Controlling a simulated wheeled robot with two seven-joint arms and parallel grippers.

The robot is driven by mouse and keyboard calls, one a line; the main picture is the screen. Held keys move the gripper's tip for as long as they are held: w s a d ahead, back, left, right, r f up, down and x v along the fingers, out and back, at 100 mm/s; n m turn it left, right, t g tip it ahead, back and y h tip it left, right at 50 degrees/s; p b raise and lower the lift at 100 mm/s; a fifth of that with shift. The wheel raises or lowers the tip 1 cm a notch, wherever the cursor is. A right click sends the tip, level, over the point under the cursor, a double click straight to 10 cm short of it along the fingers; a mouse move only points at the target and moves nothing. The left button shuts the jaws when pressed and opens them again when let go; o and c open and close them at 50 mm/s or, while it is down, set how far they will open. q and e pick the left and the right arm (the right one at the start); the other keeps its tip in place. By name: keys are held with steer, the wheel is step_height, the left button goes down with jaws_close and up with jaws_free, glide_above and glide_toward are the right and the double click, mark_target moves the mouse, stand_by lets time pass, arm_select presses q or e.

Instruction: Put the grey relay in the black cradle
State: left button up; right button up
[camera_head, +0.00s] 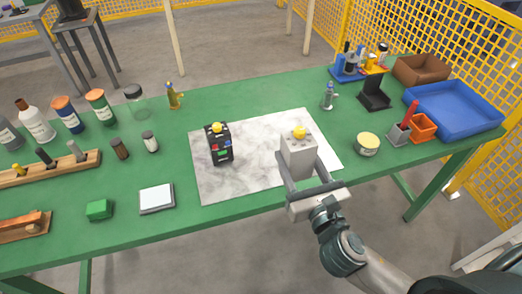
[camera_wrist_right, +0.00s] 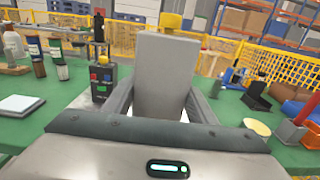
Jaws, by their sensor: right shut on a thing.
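The grey relay (camera_head: 298,157), a grey block with a yellow knob on top, is upright over the right part of the marbled mat. My right gripper (camera_head: 300,172) is shut on it, with a finger on either side. The relay (camera_wrist_right: 165,75) also fills the middle of the right wrist view between the fingers (camera_wrist_right: 160,100). Its lower end is hidden, so I cannot tell whether it touches the mat. The black cradle (camera_head: 374,95) stands empty at the back right; it also shows in the right wrist view (camera_wrist_right: 257,96). My left gripper is not in view.
A black box with coloured buttons (camera_head: 220,146) stands left on the mat (camera_head: 250,180). A round tin (camera_head: 367,144), a small silver bottle (camera_head: 328,97), grey and orange cups (camera_head: 422,127) and a blue tray (camera_head: 455,108) surround the cradle's area. Bottles stand at left.

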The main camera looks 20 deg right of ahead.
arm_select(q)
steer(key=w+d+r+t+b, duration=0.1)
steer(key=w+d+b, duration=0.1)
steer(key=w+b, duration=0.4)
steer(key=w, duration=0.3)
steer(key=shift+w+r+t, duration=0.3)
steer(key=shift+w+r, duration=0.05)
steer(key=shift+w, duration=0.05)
arm_select(e)
steer(key=w+d, duration=0.4)
steer(key=w, duration=0.4)
steer(key=w+d, duration=0.4)
steer(key=w, duration=0.4)
steer(key=shift+w+d, duration=0.2)
steer(key=shift+w, duration=0.2)
steer(key=a+f, duration=0.2)
steer(key=a, duration=0.1)
steer(key=a+f, duration=0.2)
steer(key=a, duration=0.2)
steer(key=s+a+f, duration=0.1)
steer(key=a+f, duration=0.1)
steer(key=a, duration=0.1)
steer(key=shift+a+f, duration=0.25)
steer(key=shift+a, duration=0.15)
steer(key=shift+s+a+f, duration=0.1)
steer(key=shift+a+f, duration=0.15)
steer(key=shift+a, duration=0.2)
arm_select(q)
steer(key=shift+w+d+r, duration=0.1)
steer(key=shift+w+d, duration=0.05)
